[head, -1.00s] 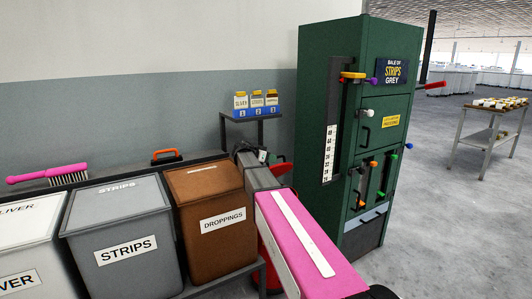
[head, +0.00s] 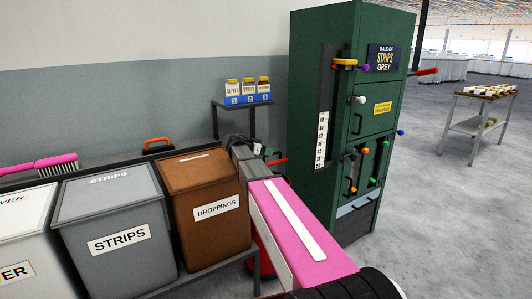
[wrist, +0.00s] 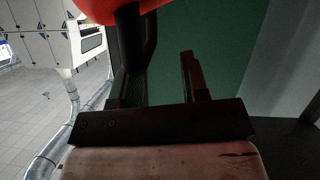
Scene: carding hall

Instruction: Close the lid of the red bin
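The red bin (head: 262,254) shows only as a red strip of its body, behind and below my pink arm in the head view. Red pieces also show near the end of my arm, probably its raised lid (head: 278,162); my arm hides most of this. My gripper (head: 259,149) is small and partly hidden in the head view, close beside the red. In the wrist view my gripper (wrist: 160,75) has its two dark fingers apart, with green behind them. A red surface (wrist: 108,10) is at the top edge, near or overlapping the left finger; contact cannot be told.
A brown droppings bin (head: 212,225) and a grey strips bin (head: 120,245) stand shut left of my arm. A tall green press (head: 335,190) with levers stands at right. A small stand (head: 252,108) holds labelled bottles behind. Open floor (head: 450,220) lies at right.

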